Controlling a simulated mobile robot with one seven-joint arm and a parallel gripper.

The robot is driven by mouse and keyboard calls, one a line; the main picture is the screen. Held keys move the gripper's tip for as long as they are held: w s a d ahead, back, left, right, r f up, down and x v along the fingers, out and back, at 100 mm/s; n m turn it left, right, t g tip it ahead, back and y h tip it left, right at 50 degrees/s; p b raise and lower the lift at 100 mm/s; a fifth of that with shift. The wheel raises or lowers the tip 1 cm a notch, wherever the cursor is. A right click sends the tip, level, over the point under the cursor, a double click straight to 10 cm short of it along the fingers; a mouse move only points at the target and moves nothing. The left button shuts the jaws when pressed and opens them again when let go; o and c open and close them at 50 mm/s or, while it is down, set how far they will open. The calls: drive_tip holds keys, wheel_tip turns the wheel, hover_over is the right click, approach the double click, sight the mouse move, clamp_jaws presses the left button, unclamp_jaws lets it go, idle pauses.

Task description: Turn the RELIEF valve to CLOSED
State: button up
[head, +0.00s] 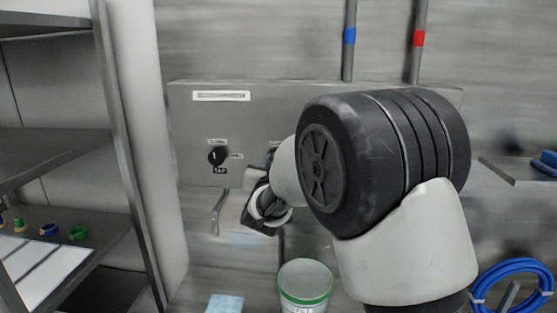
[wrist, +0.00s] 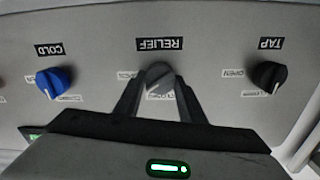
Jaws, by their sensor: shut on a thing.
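The RELIEF valve is a grey round knob (wrist: 158,72) on the panel, seen upside down in the wrist view under its black RELIEF label (wrist: 160,44). My gripper (wrist: 158,84) has one finger on each side of this knob and is shut on it. A pale mark shows low on the knob, but its exact direction is hard to tell. Small white position labels sit beside and below it, the lower one partly hidden. In the head view my gripper (head: 264,208) is at the panel, and my arm hides the RELIEF knob.
In the wrist view a blue COLD knob (wrist: 54,81) is left and a black TAP knob (wrist: 269,76) right. The TAP knob also shows in the head view (head: 217,156). A green-rimmed bucket (head: 305,286) stands below. Shelves (head: 60,155) are at left, a blue hose (head: 512,285) at right.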

drive_tip(key=shift+a+n+p, duration=0.15)
drive_tip(key=shift+n+p, duration=2.4)
drive_tip(key=shift+n, duration=2.95)
drive_tip(key=shift+f, duration=0.1)
drive_tip(key=o, duration=1)
drive_tip(key=shift+o, duration=0.2)
drive_tip(key=shift+s, duration=0.1)
drive_tip(key=s, duration=1.7)
drive_tip(key=shift+s+a, duration=0.15)
drive_tip(key=shift+a, duration=0.15)
